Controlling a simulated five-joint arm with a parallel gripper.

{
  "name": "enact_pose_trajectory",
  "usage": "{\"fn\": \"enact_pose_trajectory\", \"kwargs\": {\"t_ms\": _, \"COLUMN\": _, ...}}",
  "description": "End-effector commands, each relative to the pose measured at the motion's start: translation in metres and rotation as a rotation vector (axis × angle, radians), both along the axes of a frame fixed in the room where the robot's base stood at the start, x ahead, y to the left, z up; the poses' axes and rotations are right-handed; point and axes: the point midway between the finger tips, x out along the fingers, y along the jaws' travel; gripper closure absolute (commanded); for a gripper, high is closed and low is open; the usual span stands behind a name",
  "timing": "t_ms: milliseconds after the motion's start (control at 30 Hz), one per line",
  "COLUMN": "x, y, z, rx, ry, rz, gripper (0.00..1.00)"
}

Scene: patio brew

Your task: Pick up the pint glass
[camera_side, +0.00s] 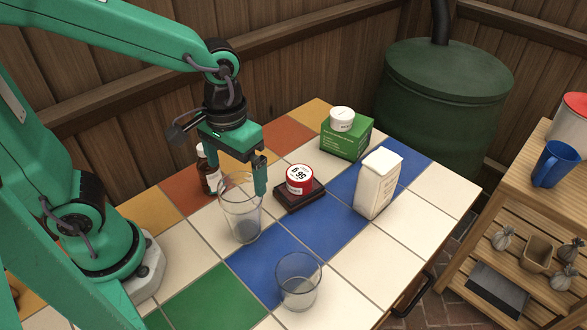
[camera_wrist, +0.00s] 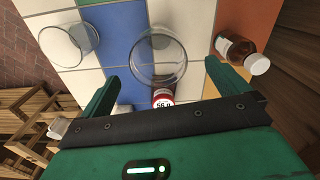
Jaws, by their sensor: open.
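The pint glass (camera_side: 241,218) is a tall clear tumbler standing upright on the tiled table. In the wrist view the pint glass (camera_wrist: 159,45) shows from above as a round rim, ahead of and between the two fingers. My gripper (camera_side: 240,182) is open and empty, pointing down at the level of the glass's upper part; one green finger is beside the rim on the right. The gripper (camera_wrist: 160,75) also shows in the wrist view with its fingers spread wider than the glass. I cannot tell whether a finger touches it.
A shorter clear glass (camera_side: 298,283) stands nearer the front. A brown bottle (camera_side: 208,172) is close behind the gripper. A red-and-white round item (camera_side: 299,178) sits on a dark base to the right. A white carton (camera_side: 377,183) and green box (camera_side: 345,138) stand farther off.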

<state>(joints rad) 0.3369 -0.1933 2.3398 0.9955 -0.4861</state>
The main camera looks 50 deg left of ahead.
Motion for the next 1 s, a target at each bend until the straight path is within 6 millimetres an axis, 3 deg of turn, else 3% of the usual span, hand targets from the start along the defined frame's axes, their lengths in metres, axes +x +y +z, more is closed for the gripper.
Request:
{"fn": "enact_pose_trajectory", "kwargs": {"t_ms": 333, "x": 0.0, "y": 0.0, "z": -0.008, "rx": 0.0, "ry": 0.001, "rz": -0.001, "gripper": 0.0}}
{"fn": "enact_pose_trajectory", "kwargs": {"t_ms": 733, "x": 0.0, "y": -0.002, "z": -0.049, "rx": 0.002, "ry": 0.003, "rz": -0.001, "gripper": 0.0}}
{"fn": "enact_pose_trajectory", "kwargs": {"t_ms": 1000, "x": 0.001, "y": -0.003, "z": -0.056, "rx": 0.0, "ry": -0.001, "rz": -0.001, "gripper": 0.0}}
